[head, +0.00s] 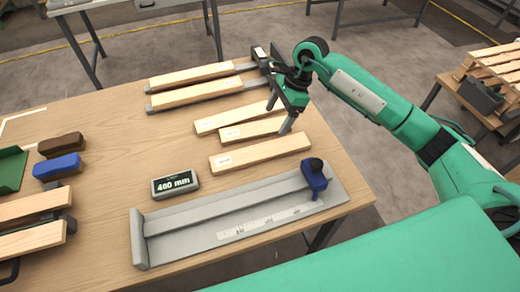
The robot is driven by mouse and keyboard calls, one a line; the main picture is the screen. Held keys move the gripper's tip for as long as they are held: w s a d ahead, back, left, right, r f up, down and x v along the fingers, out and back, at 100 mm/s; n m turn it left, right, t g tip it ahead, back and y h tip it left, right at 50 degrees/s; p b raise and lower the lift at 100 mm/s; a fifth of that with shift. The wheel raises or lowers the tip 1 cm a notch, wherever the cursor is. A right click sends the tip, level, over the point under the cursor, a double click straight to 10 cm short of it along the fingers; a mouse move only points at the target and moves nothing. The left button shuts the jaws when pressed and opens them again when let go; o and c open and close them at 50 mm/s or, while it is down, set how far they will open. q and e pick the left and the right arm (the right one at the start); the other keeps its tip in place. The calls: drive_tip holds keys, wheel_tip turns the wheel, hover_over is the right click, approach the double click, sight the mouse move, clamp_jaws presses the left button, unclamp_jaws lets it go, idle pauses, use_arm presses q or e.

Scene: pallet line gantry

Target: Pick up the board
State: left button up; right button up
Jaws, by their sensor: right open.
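Three loose pale wooden boards lie side by side on the wooden table: a front board (260,153), a middle board (248,131) and a back board (226,118). Two more boards, a far one (190,76) and a nearer one (208,93), rest on grey rails at the back. My right gripper (280,114) is open and empty, pointing down over the right ends of the middle and back loose boards. Its fingers hide part of those ends. I cannot tell its exact height above them. My left gripper is not in view.
A grey measuring trough (190,243) with a blue stop (314,180) lies along the front edge. A display (175,184) reads 400 mm. At left are a brown block (62,145), a blue block (57,166) and more boards (32,242). The table's middle left is clear.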

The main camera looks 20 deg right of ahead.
drive_tip(key=p, duration=0.2)
hover_over(261, 151)
drive_tip(key=d, duration=0.2)
drive_tip(key=f, duration=0.7)
drive_tip(key=shift+w+f, duration=0.1)
drive_tip(key=shift+w, duration=0.15)
drive_tip(key=shift+s+a+f+p, duration=0.1)
drive_tip(key=shift+s+f+p, duration=0.05)
drive_tip(key=shift+f+p, duration=0.4)
drive_tip(key=p+x, duration=0.1)
drive_tip(key=x, duration=0.2)
drive_tip(key=shift+s+f+p, duration=0.15)
drive_tip(key=shift+f+p, duration=0.05)
drive_tip(key=shift+p, duration=0.15)
drive_tip(key=shift+f, duration=0.5)
drive_tip(key=c, duration=1.1)
drive_tip(key=shift+c, duration=0.3)
drive_tip(key=shift+r, duration=0.2)
